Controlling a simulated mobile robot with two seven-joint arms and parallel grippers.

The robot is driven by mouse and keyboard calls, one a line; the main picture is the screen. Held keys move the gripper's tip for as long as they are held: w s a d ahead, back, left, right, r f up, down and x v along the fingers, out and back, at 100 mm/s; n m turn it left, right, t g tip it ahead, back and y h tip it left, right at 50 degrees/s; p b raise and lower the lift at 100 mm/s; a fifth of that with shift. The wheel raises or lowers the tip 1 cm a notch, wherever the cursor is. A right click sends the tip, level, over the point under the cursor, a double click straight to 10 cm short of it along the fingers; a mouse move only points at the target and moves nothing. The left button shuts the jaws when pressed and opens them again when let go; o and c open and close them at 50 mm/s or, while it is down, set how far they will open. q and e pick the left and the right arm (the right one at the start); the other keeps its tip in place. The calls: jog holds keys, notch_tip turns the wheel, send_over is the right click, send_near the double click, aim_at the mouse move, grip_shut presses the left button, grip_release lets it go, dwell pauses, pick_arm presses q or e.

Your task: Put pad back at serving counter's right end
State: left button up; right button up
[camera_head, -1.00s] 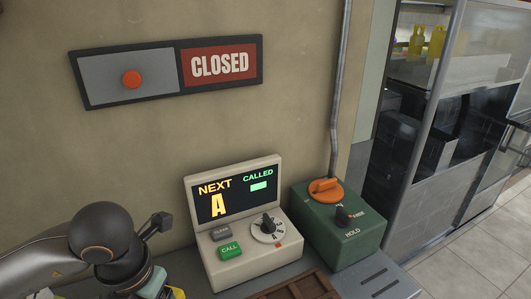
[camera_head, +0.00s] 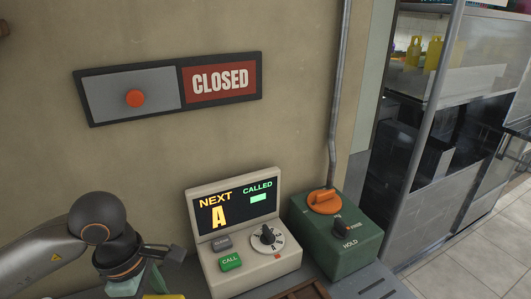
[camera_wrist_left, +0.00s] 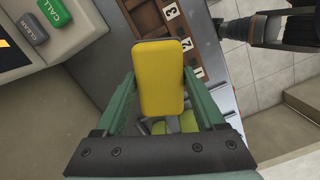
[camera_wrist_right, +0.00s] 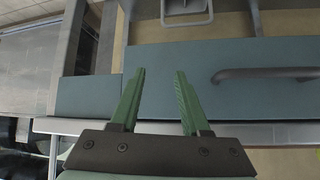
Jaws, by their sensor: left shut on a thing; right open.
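A yellow pad (camera_wrist_left: 160,78) is held between the green fingers of my left gripper (camera_wrist_left: 158,90) in the left wrist view. It is held above the grey counter, near a brown wooden tray. In the head view my left arm comes in from the left, and only a sliver of the yellow pad (camera_head: 165,297) shows at the bottom edge. My right gripper (camera_wrist_right: 156,100) is open and empty in the right wrist view, in front of a blue-grey panel with a bar handle. The right gripper is outside the head view.
A display console (camera_head: 240,232) and a green control box (camera_head: 335,235) stand on the counter (camera_head: 375,283) against the wall. The brown numbered tray (camera_wrist_left: 160,18) lies in front of them. A CLOSED sign (camera_head: 220,80) hangs above. Tiled floor lies to the right.

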aim_at(153, 298)
pick_arm(q)
jog(key=m, duration=0.3)
jog(key=m+p, duration=0.1)
jog(key=m, duration=0.1)
jog(key=shift+w+a+r+g, duration=0.15)
jog(key=shift+w+r+g, duration=0.15)
jog(key=shift+r, duration=0.1)
jog(key=m, duration=0.3)
jog(key=m+p, duration=0.1)
jog(key=m, duration=0.1)
jog(key=shift+w+a+r+m, duration=0.15)
jog(key=shift+w+r+m, duration=0.05)
jog(key=shift+r+m, duration=0.15)
jog(key=m, duration=0.4)
jog(key=shift+w+a+r+g+y+p, duration=0.2)
jog(key=shift+r+g+y+p, duration=0.1)
jog(key=shift+g+y, duration=0.1)
jog(key=m, duration=0.4)
jog(key=shift+w+a+r+y+p, duration=0.15)
jog(key=shift+w+y+p, duration=0.05)
jog(key=shift+y+p, duration=0.15)
